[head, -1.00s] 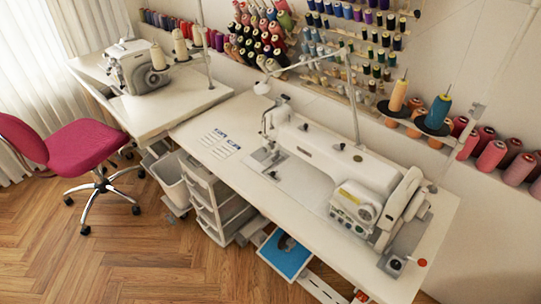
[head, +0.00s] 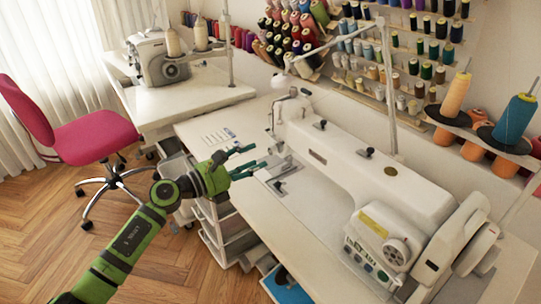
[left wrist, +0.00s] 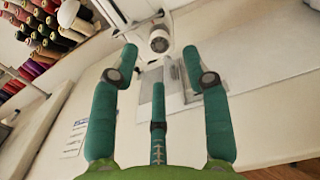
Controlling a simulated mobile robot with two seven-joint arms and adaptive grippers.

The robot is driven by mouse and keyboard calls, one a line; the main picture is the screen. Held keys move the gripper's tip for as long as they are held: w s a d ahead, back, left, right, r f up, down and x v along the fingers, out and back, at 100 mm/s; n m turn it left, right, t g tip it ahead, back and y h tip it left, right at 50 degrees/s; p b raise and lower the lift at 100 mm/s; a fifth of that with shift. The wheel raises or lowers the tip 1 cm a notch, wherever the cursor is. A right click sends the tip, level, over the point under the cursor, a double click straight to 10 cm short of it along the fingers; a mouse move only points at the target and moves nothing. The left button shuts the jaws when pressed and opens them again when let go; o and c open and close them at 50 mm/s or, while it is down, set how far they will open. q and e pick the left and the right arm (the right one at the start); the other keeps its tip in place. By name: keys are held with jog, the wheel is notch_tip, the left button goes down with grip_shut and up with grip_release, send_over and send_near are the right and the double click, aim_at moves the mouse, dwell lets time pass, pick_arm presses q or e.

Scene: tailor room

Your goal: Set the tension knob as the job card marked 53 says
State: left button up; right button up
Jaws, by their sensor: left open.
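The white sewing machine (head: 350,170) stands on the white table. A round silver knob (left wrist: 159,42) shows on the machine in the left wrist view, beyond my fingertips; I cannot read its setting. Small job cards (head: 217,136) lie flat on the table left of the machine's needle end. They also show at the left of the left wrist view (left wrist: 73,138), too small to read the number 53. My left gripper (head: 250,160) is open and empty, above the table's front edge near the needle end. It shows in the left wrist view (left wrist: 160,62), its fingers apart from the knob. My right gripper is out of view.
A thread stand with an orange cone (head: 455,95) and a blue cone (head: 515,120) stands behind the machine. A second machine (head: 155,60) sits on the far-left table. A pink chair (head: 95,135) stands on the floor. White drawers (head: 222,225) are under the table.

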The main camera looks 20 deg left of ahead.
aim_at(270, 152)
pick_arm(q)
jog(key=shift+x, duration=2.35)
grip_shut()
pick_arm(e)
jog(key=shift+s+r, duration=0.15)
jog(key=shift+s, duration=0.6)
pick_arm(q)
jog(key=shift+p, duration=0.35)
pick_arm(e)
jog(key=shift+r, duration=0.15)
